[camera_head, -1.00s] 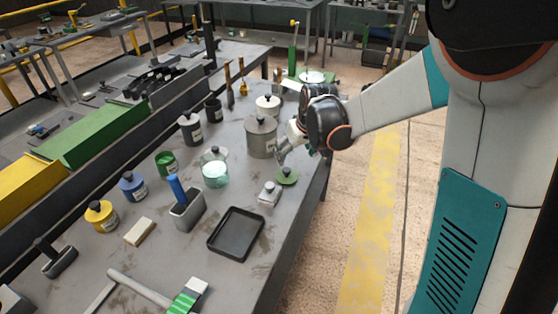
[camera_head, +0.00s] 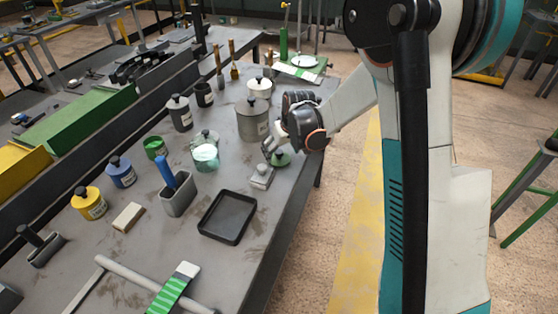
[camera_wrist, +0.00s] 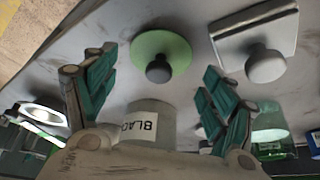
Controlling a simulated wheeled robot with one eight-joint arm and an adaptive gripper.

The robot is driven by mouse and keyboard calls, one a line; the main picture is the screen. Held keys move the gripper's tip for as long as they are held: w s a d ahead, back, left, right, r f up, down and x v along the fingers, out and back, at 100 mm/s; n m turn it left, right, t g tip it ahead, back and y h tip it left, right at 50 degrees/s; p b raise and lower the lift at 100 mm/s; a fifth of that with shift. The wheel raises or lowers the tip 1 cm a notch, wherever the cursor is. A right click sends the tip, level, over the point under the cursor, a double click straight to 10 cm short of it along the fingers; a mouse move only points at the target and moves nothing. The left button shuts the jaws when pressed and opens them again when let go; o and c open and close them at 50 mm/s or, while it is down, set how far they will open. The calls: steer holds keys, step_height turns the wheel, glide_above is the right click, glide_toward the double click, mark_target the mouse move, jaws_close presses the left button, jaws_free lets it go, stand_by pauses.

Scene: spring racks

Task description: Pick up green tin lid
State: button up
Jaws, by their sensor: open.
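The green tin lid (camera_head: 282,160) is a flat green disc with a dark knob. It lies near the right edge of the bench, partly hidden by my gripper (camera_head: 271,149) in the head view. In the wrist view the lid (camera_wrist: 172,45) shows clearly, knob toward me. My gripper (camera_wrist: 155,85) is open and empty, its teal-padded fingers spread to either side below the lid. The lid lies just ahead of the fingertips, and I see no contact with the knob. An open green tin (camera_head: 155,147) stands further left on the bench.
A grey block with a round knob (camera_head: 261,177) sits close beside the lid; it also shows in the wrist view (camera_wrist: 266,62). A large grey lidded tin (camera_head: 252,122) stands behind. A black tray (camera_head: 228,216) lies nearer.

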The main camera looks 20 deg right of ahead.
mark_target(280, 153)
steer(key=b+x, duration=0.1)
steer(key=x, duration=0.2)
steer(key=shift+f, duration=0.35)
steer(key=shift+r, duration=0.1)
steer(key=c, duration=0.8)
steer(key=shift+r, duration=0.1)
